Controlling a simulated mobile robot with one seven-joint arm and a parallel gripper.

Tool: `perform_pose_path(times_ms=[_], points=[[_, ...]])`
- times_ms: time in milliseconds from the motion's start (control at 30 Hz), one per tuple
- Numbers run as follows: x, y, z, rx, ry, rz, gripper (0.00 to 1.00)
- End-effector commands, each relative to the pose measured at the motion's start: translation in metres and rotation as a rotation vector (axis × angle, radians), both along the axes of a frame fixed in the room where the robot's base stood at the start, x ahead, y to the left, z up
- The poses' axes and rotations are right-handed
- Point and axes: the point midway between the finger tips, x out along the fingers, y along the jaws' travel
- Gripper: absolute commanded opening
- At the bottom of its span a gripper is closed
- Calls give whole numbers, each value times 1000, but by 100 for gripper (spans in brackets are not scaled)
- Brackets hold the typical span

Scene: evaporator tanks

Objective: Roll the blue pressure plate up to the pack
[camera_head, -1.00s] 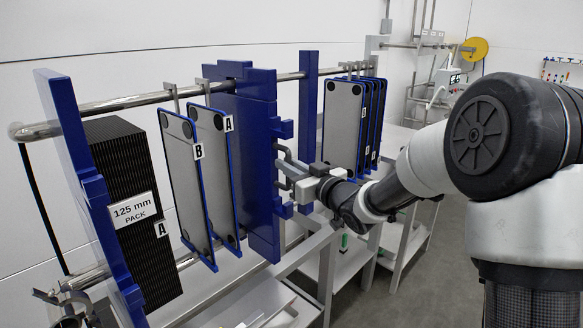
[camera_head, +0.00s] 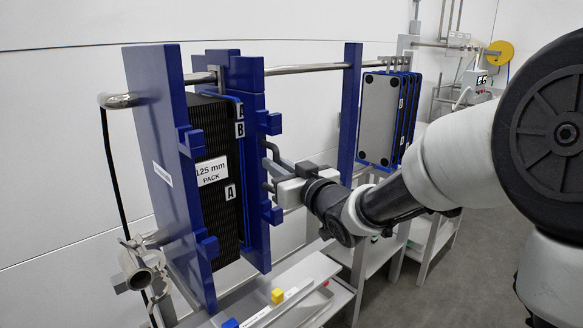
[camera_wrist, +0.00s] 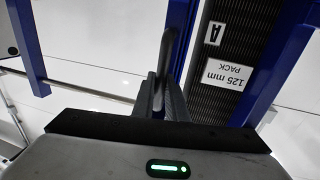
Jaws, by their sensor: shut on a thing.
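The blue pressure plate (camera_head: 255,165) hangs on the steel rail in the head view, close against the right side of the dark ribbed pack (camera_head: 215,205). Plates lettered A and B are squeezed between them, mostly hidden. The pack bears a "125 mm PACK" label and a fixed blue end plate (camera_head: 160,170) stands at its left. My gripper (camera_head: 273,172) is shut on the grey handle (camera_head: 268,150) on the pressure plate's right face. In the wrist view the fingers (camera_wrist: 160,100) close around this handle, with the pack (camera_wrist: 245,40) beyond. Any remaining gap is hard to tell.
A blue upright (camera_head: 348,130) and several hanging grey plates with blue edges (camera_head: 378,115) stand to the right on the rail (camera_head: 305,69). The rail between pressure plate and upright is clear.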

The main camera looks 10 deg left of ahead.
Motion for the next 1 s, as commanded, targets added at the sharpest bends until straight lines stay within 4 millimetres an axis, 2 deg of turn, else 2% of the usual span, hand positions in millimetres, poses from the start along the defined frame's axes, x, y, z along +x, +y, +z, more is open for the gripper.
perform_pose_path(times_ms=[33, 200, 667, 700, 800, 1000], points=[[-7, 6, -4, -4, 2, 6, 0], [-16, 13, -3, -4, 3, 2, 0], [-20, 16, -2, -3, 5, 2, 0], [-20, 16, -3, -3, 5, 2, 14], [-20, 15, -2, -3, 4, 1, 31], [-18, 14, -1, -1, 2, -2, 31]])
